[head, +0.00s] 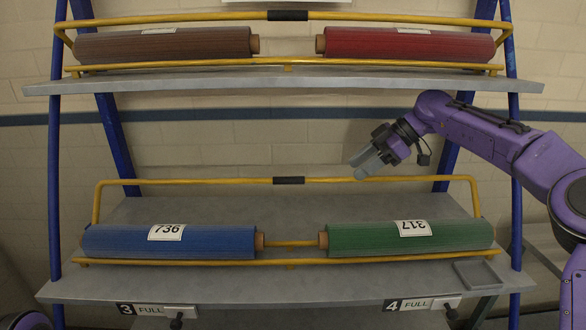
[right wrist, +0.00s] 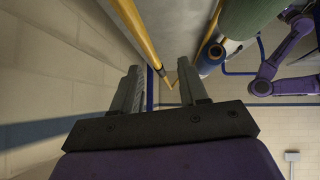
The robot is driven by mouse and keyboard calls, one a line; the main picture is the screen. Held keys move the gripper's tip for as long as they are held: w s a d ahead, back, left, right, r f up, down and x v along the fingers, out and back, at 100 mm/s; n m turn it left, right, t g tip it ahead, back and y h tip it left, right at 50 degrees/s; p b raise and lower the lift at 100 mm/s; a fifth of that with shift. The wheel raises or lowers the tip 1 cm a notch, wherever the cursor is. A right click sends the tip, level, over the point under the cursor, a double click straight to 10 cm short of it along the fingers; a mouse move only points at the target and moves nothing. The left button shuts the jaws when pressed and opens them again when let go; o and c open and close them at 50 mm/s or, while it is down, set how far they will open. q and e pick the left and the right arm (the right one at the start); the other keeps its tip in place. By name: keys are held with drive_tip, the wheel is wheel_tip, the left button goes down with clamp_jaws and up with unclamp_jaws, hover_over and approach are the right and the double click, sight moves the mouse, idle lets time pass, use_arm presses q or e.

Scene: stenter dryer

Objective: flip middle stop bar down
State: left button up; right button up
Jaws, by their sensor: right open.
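The middle stop bar (head: 330,180) is a yellow rail with a black grip (head: 289,180) at its centre. It stands raised above the rolls on the middle shelf (head: 290,209). My right gripper (head: 358,167) is open and empty, right of the black grip and close to the bar, with its fingers pointing left. I cannot tell whether it touches the bar. In the right wrist view the two fingers (right wrist: 161,82) are spread apart, and a yellow bar (right wrist: 135,31) runs down from the top to between the tips. My left gripper is not in view.
A blue roll (head: 200,242) and a green roll (head: 390,239) lie on the middle shelf, behind a low front rail (head: 290,262). The upper shelf (head: 290,82) holds a brown roll (head: 150,46) and a red roll (head: 420,46). Blue posts (head: 54,190) stand at the sides.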

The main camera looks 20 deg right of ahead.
drive_tip(key=p, duration=0.3)
approach(292, 178)
drive_tip(key=x, duration=0.3)
drive_tip(key=shift+w+a, duration=0.1)
drive_tip(key=shift+w, duration=0.05)
drive_tip(key=x, duration=0.5)
clamp_jaws()
